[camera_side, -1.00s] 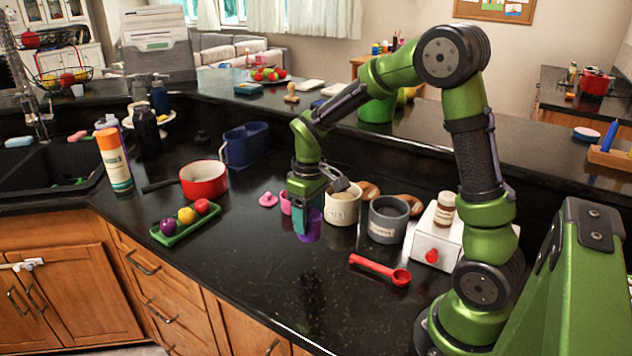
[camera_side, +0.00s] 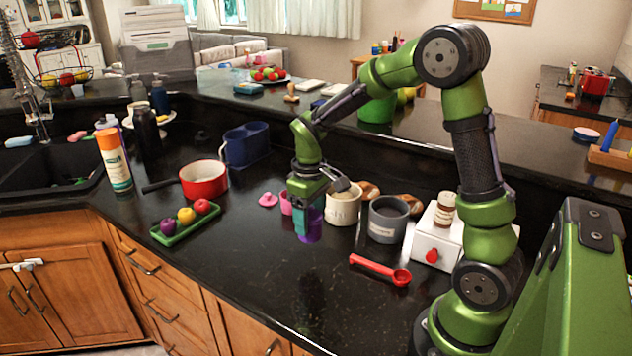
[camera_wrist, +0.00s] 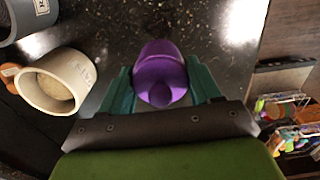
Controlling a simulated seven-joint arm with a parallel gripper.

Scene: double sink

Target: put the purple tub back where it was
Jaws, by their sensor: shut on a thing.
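The purple tub (camera_side: 311,226) is between the teal fingers of my gripper (camera_side: 303,234) in the side view. In the wrist view the tub (camera_wrist: 158,72) sits between the two teal fingers of my gripper (camera_wrist: 160,88), one on each side. The gripper is shut on it and points down at the dark counter. The fingers partly cover the tub in the side view. I cannot tell whether its base touches the counter. A pink cup (camera_side: 286,203) stands just behind and left of the gripper.
A cream pot (camera_side: 342,208) stands close to the right of the tub, with a grey pot (camera_side: 387,222) beyond it. A red scoop (camera_side: 380,270) lies at the front right. A green tray (camera_side: 186,224) with toy fruit lies left. Counter in front is clear.

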